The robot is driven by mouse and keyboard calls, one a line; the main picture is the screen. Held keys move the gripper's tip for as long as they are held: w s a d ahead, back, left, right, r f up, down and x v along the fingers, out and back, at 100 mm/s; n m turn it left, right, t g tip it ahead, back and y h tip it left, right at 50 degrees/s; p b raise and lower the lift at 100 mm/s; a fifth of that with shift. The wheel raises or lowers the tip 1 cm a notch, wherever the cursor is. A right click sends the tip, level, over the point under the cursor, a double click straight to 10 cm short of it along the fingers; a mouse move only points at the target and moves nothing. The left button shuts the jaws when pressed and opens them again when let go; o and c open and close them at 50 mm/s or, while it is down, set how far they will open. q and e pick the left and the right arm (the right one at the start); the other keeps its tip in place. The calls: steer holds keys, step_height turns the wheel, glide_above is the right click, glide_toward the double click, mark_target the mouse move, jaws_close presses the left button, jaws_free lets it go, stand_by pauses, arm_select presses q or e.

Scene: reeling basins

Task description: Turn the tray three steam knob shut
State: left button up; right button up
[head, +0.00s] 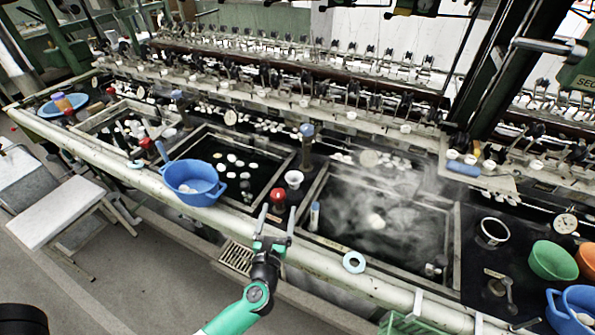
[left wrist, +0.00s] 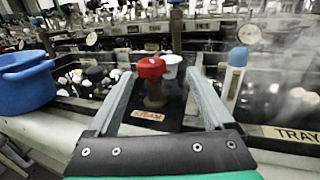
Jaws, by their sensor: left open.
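A red steam knob (head: 278,196) stands on a dark strip between two basins, left of the steaming one. In the left wrist view the red knob (left wrist: 151,68) sits on a brownish stem above a plate reading STEAM (left wrist: 147,116). My left gripper (head: 277,213) is open and empty, just in front of the knob. In the left wrist view its fingers reach forward on either side of the knob, with gaps visible; I cannot tell how far along the stem they reach. A TRAY label (left wrist: 298,133) is partly cut off. My right gripper is not in view.
A white cup (head: 293,179) stands right behind the knob. A blue-capped bottle (head: 314,216) stands to its right, a blue basin (head: 194,182) to its left. A pale ring (head: 354,262) lies on the front ledge. Steam rises from the right basin (head: 382,250).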

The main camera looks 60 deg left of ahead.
mark_target(278, 195)
arm_select(q)
steer(key=s, duration=0.1)
steer(key=s+f, duration=0.1)
steer(key=shift+s+d+f, duration=0.1)
steer(key=shift+s+d, duration=0.2)
steer(key=shift+s, duration=0.05)
steer(key=shift+w+a, duration=0.2)
steer(key=shift+w, duration=0.1)
steer(key=b+x, duration=0.2)
steer(key=x, duration=0.9)
steer(key=shift+w+a, duration=0.2)
steer(key=shift+a, duration=0.1)
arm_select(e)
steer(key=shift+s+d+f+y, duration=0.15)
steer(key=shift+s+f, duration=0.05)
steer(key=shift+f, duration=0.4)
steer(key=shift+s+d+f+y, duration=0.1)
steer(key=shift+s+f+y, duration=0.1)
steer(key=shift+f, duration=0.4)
arm_select(q)
jaws_close()
